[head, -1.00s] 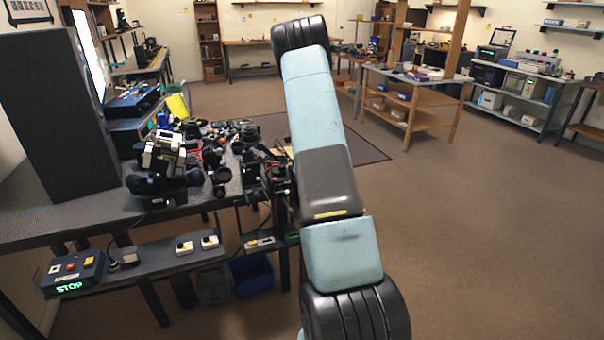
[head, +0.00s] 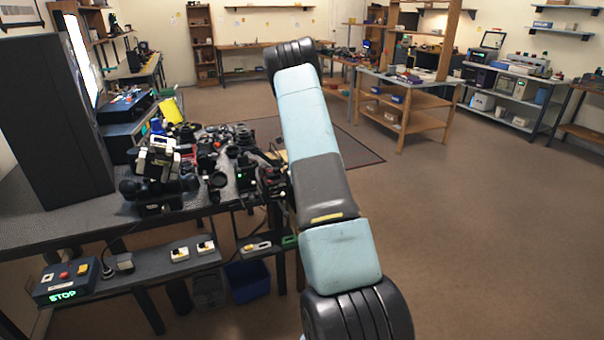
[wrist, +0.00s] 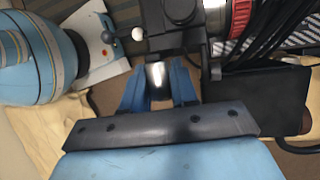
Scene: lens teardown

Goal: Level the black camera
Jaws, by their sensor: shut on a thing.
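In the wrist view my gripper (wrist: 158,88) has its two blue fingers closed around a short silver cylinder (wrist: 157,73). The cylinder meets the underside of a black mechanical body (wrist: 178,40) with a round black knob on top. This looks like the black camera or its mount; I cannot tell which, and its tilt cannot be judged here. A red ring (wrist: 241,17) sits to its right. A small white ball (wrist: 138,34) is to its left. In the head view my gripper does not show clearly, and the black camera cannot be singled out among the dark parts.
In the head view a cluttered dark bench (head: 60,225) stands at left with lens parts and a tall black panel (head: 55,120). A control box (head: 65,282) reading STOP is on its lower shelf. Blue rounded equipment (wrist: 30,65) and cables (wrist: 270,40) crowd the wrist view. Floor at right is clear.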

